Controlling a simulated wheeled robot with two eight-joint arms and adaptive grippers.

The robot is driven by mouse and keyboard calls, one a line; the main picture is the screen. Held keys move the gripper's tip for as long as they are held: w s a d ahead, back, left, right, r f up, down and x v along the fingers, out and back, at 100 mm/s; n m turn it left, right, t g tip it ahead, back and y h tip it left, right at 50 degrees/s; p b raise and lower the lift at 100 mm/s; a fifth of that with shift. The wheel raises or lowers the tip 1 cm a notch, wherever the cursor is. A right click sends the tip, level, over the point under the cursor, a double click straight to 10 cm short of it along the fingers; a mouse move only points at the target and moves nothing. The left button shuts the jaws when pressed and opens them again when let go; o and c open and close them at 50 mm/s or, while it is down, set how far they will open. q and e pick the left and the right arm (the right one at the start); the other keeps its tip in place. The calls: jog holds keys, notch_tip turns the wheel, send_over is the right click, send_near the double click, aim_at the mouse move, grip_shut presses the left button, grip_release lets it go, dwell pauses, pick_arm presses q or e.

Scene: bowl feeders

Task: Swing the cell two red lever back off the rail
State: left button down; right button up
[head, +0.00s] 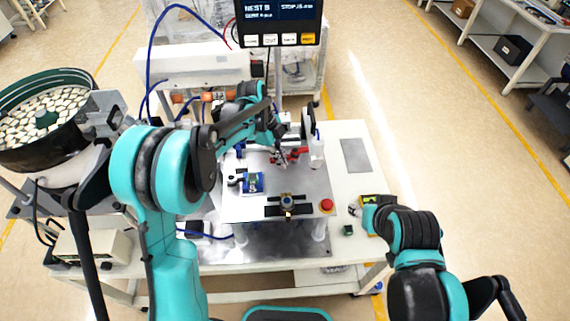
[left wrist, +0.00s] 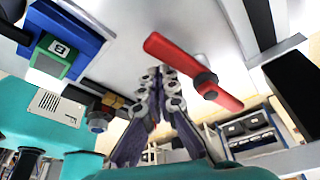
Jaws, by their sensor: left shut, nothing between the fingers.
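The red lever (head: 297,153) shows in the head view at the far part of the grey plate, partly hidden by my left gripper. In the left wrist view the red lever (left wrist: 172,54) lies slanted, with a dark round pivot near its right part. My left gripper (head: 283,158) is beside the lever. In the left wrist view its fingers (left wrist: 161,76) are together, with nothing between them, just left of and below the lever. Contact cannot be told. My right gripper (head: 360,209) is low at the right table edge; its fingers are too small to read.
A blue nest holding a green part (head: 253,183) sits left on the plate. A brass-topped fixture (head: 287,203) and a red button (head: 326,206) are at its front. A bowl feeder (head: 20,150) stands at left, and a screen (head: 278,12) hangs above. The table's right side is mostly clear.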

pick_arm(q)
jog(key=shift+w+a, duration=0.35)
jog(key=shift+w, duration=0.25)
jog(key=shift+w+a+r+b, duration=0.1)
jog(key=shift+w+a+b, duration=0.05)
jog(key=shift+b, duration=0.15)
jog(key=shift+a, duration=0.2)
